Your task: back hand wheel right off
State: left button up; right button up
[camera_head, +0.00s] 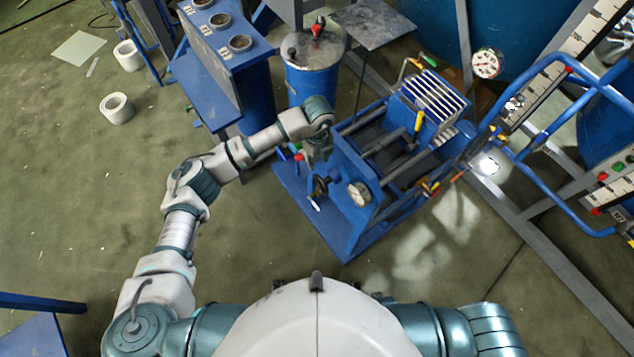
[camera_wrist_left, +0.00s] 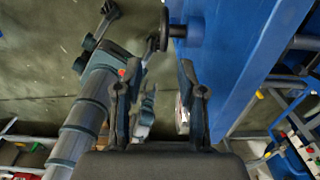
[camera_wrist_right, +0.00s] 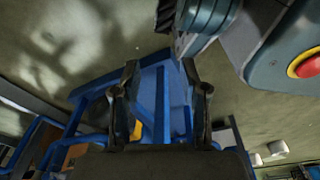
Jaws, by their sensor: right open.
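The blue machine (camera_head: 345,225) stands right of centre in the head view. A small black hand wheel (camera_head: 320,187) sits on its front side, beside a round white gauge (camera_head: 360,194). My left gripper (camera_head: 318,150) is above and behind this wheel, close to the machine's left side, apart from the wheel. In the left wrist view my left gripper (camera_wrist_left: 157,90) is open and empty. A dark round wheel (camera_wrist_left: 165,30) on a short shaft stands out from the blue panel beyond the fingers. My right gripper (camera_wrist_right: 160,90) is open and empty in the right wrist view, and out of the head view.
A blue drum (camera_head: 313,75) with a grey lid stands behind the left arm. A blue bench (camera_head: 215,70) with round holders is at the back left. Blue tube rails (camera_head: 550,150) stand right of the machine.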

pick_arm(q)
send_over(318, 184)
jog(key=d, duration=0.2)
notch_tip(318, 184, down, 10)
jog(key=f, duration=0.2)
jog(key=a+f+b, duration=0.1)
jog(key=f, duration=0.1)
jog(key=a+f, duration=0.1)
jog(key=shift+f, duration=0.4)
jog(key=shift+d, duration=0.75)
jog(key=shift+c, duration=0.7)
jog(key=c, duration=0.4)
grip_shut()
jog(key=shift+a, duration=0.3)
jog(key=shift+w+a, duration=0.15)
jog(key=shift+a, duration=0.15)
jog(key=shift+f+g+h+b, duration=0.1)
jog(key=shift+g+h+b, duration=0.3)
jog(key=shift+g+b, duration=0.25)
jog(key=shift+d+g+h, duration=0.2)
jog(key=shift+g+h, duration=0.1)
jog(key=shift+g, duration=0.15)
jog(key=shift+w+a, duration=0.1)
pick_arm(e)
jog(key=w+r, duration=0.4)
jog(key=shift+w, duration=0.2)
